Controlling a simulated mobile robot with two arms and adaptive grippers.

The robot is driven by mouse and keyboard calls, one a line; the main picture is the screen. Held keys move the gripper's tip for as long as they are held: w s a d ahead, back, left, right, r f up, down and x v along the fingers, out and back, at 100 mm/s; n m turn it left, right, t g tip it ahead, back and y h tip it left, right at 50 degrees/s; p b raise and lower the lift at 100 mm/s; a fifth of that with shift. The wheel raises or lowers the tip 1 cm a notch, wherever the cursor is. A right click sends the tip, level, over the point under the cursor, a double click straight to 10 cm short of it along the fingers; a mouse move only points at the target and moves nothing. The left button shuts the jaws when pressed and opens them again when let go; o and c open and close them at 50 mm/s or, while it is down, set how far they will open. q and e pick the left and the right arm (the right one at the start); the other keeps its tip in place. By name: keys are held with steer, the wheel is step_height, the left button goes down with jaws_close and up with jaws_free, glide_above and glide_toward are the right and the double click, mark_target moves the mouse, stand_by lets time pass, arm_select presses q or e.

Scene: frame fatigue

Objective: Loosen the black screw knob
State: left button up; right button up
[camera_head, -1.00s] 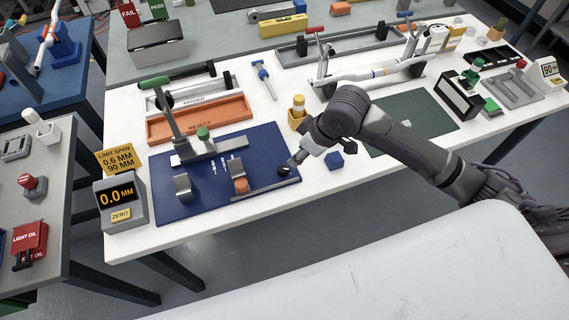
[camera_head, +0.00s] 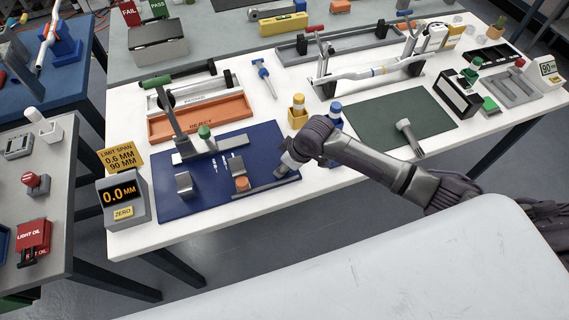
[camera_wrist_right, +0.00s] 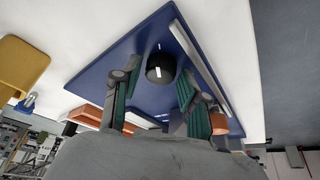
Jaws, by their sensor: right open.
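The black screw knob (camera_wrist_right: 160,68) shows in the right wrist view as a short, dark cylinder over the blue plate, beside a pale grey rail. My right gripper (camera_wrist_right: 160,80) is open, with a green-padded finger on each side of the knob. I see gaps on both sides, so the fingers do not appear to grip it. In the head view my right gripper (camera_head: 284,165) is at the right end of the blue fixture plate (camera_head: 215,200) and hides the knob. My left gripper is not in view.
An orange cylinder (camera_head: 242,184) and grey upright blocks stand on the plate left of my gripper. A display box (camera_head: 122,200) reads 0.0 MM. An orange reject tray (camera_head: 200,118) lies behind. A grey tool (camera_head: 408,138) rests on the green mat to the right.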

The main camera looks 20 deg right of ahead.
steer(key=shift+f, duration=0.1)
jaws_close()
